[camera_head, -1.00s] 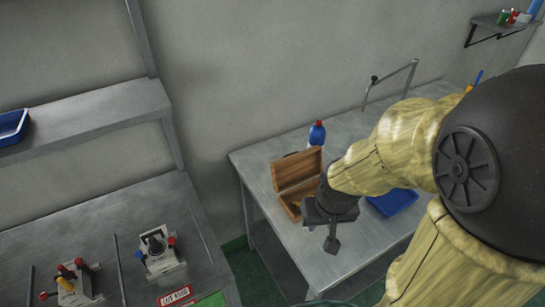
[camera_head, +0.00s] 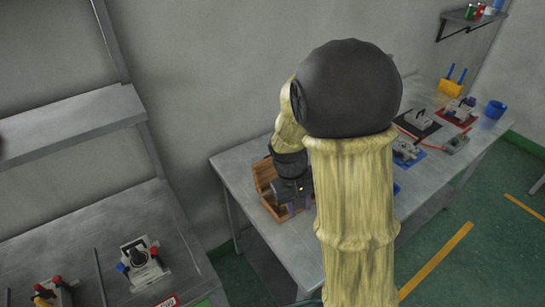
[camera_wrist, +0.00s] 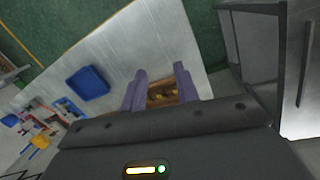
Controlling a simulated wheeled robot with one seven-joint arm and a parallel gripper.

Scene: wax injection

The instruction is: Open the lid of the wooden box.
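The wooden box (camera_head: 266,202) sits near the left end of the metal table, partly hidden behind my arm in the head view. Its lid (camera_head: 263,172) stands raised at the wall side. In the wrist view, the box (camera_wrist: 163,93) shows between my fingers, with small yellowish things inside it. My gripper (camera_wrist: 160,88) is open, its two fingers apart. In the head view my gripper (camera_head: 294,208) is over the right part of the box. I cannot tell whether the fingers touch it.
A blue tray (camera_wrist: 87,83) lies on the table beside the box. Red and blue fixtures (camera_head: 408,150) and a blue cup (camera_head: 495,109) stand farther along the table. A second bench (camera_head: 110,235) with clamp devices is at the left, with a gap between the benches.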

